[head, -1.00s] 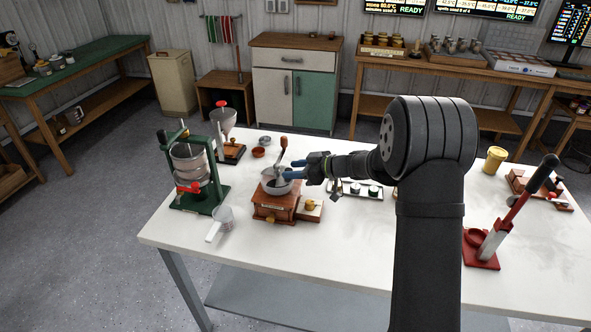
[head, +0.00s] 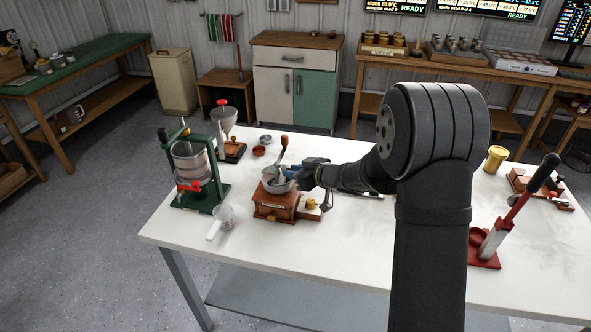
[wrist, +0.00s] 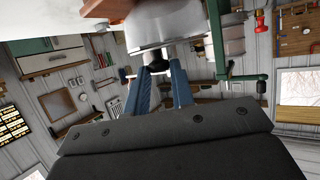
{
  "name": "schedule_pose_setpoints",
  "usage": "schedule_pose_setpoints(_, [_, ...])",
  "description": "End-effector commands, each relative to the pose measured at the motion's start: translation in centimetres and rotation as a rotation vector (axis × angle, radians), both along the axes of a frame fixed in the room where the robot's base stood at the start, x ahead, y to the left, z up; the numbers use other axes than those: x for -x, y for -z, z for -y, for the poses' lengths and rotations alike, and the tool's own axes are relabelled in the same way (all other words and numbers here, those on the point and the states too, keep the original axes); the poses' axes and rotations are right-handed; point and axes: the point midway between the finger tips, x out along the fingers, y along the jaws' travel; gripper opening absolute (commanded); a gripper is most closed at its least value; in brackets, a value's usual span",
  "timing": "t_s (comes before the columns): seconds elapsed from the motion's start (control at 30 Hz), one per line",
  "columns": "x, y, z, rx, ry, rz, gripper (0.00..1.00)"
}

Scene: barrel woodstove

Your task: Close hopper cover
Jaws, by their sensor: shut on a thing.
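A wooden hand grinder (head: 276,206) stands on the white table with a round metal hopper (head: 279,187) on top. A crank with a reddish-brown handle (head: 284,141) rises above the hopper. My gripper (head: 291,173) is at the hopper's right side, its blue fingers at the rim. In the wrist view, the blue fingers (wrist: 160,90) close around a small dark knob (wrist: 157,67) beside the silver hopper (wrist: 163,24), which I take for part of the hopper cover. The rest of the cover is hard to make out behind the fingers.
A funnel-topped device (head: 225,130) and small bowls (head: 259,151) are behind. A red lever press (head: 489,240) and a yellow jar (head: 496,158) are on the right. The front table area is clear.

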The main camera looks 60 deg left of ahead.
Motion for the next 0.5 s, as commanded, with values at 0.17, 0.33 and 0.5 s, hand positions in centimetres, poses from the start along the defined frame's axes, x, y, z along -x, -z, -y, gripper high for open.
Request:
schedule_pose_setpoints(0.17, [0.7, 0.0, 0.3, 0.001, 0.107, -0.001, 0.0])
schedule_pose_setpoints(0.33, [1.2, 0.0, 0.5, 0.001, 0.194, -0.001, 0.0])
schedule_pose_setpoints(0.5, [1.6, 0.0, 0.6, 0.001, 0.267, -0.001, 0.0])
